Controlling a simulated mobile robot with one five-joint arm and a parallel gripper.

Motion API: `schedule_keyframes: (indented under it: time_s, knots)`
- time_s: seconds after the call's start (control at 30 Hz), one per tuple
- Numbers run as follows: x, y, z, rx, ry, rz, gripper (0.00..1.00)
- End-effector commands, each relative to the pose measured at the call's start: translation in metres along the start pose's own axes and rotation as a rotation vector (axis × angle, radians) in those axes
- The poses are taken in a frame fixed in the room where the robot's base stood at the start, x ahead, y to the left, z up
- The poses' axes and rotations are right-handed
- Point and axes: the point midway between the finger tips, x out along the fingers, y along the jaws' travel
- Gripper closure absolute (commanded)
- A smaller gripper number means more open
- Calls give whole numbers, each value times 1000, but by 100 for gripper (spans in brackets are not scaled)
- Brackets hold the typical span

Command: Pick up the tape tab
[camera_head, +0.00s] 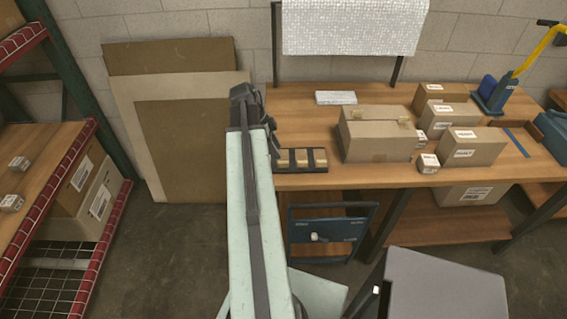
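A dark holder (324,167) with a few small tan pieces (301,158) lies at the front left edge of the wooden workbench (440,177). These pieces may be tape tabs, but they are too small to tell surely. A small tan patch (404,121) also shows on top of the large cardboard box (375,142). My gripper (248,95) is at the far end of my raised arm, left of the bench and up and left of the holder. Its fingers are dark and seen from behind, so their opening is hidden. No held thing is visible.
Several smaller cartons (472,146) stand right of the large box. A white flat packet (336,97) lies behind it. A blue tool with a yellow handle (495,92) stands at the back right. Cardboard sheets (180,150) lean on the wall; a rack (75,185) is at left.

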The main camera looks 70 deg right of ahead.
Motion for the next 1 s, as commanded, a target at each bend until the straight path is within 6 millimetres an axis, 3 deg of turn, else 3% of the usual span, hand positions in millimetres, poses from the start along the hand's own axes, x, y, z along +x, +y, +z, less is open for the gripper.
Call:
schedule_keyframes:
  time_s: [0.03, 0.27, 0.53, 0.8, 0.93, 1.0]
  knots:
    - [13, 0, 3, 0, 0, 0, 60]
    - [20, 1, 2, -1, 0, 0, 60]
    - [65, 5, 6, -1, -1, 0, 60]
    - [65, 5, 3, -2, -1, 0, 60]
    - [65, 5, 3, -2, -1, 0, 96]
    - [65, 5, 3, -2, -1, 0, 100]
